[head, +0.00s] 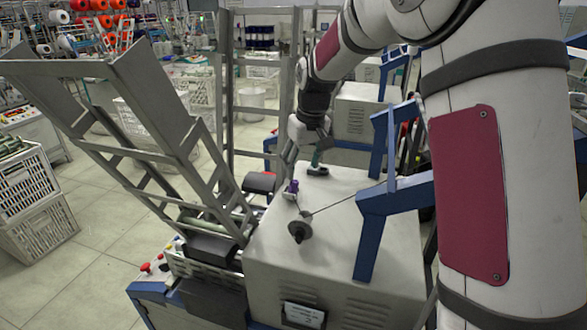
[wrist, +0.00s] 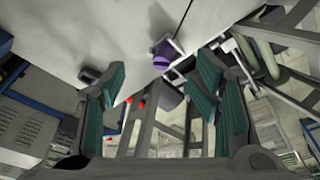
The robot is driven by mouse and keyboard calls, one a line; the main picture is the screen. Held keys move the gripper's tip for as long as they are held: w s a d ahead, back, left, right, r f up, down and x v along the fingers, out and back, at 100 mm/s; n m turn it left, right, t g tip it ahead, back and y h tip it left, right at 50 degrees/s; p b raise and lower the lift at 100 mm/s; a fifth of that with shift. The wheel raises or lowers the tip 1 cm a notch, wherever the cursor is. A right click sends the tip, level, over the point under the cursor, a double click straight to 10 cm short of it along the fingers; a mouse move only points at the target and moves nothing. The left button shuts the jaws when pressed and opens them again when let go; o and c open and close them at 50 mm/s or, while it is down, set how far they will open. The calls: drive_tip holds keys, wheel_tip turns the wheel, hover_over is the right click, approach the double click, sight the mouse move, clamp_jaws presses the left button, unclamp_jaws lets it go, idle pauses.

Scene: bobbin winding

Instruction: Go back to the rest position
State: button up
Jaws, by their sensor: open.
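My gripper (head: 317,152) hangs above the light grey top of the winding machine (head: 345,215) in the head view, at the end of my white arm. In the wrist view my gripper (wrist: 158,95) shows its teal-padded fingers spread apart with nothing between them. A small purple piece (head: 291,187) sits on the machine near a thin rod, below and to the left of my gripper. The purple piece also shows in the wrist view (wrist: 163,56), beyond the fingers and apart from them. A dark round disc on a spindle (head: 300,228) stands nearer on the machine.
A grey metal frame (head: 165,110) leans up at the left of the machine. A blue bracket (head: 372,215) stands at its right, close to my arm. Crates (head: 35,215) are stacked at the far left. Red buttons (head: 146,268) sit at the machine's front left. Open floor lies at the left.

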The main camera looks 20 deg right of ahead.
drive_tip(key=s+a+r+m+t, duration=0.1)
drive_tip(key=s+r, duration=0.5)
drive_tip(key=s, duration=0.7)
drive_tip(key=s+a+r+m, duration=0.1)
drive_tip(key=s+r, duration=0.5)
drive_tip(key=s, duration=0.6)
drive_tip(key=s+f+t, duration=0.1)
drive_tip(key=s+f, duration=0.1)
drive_tip(key=s, duration=0.9)
drive_tip(key=shift+d+f+m+h, duration=0.15)
drive_tip(key=shift+f+m+h, duration=0.15)
drive_tip(key=shift+f, duration=0.1)
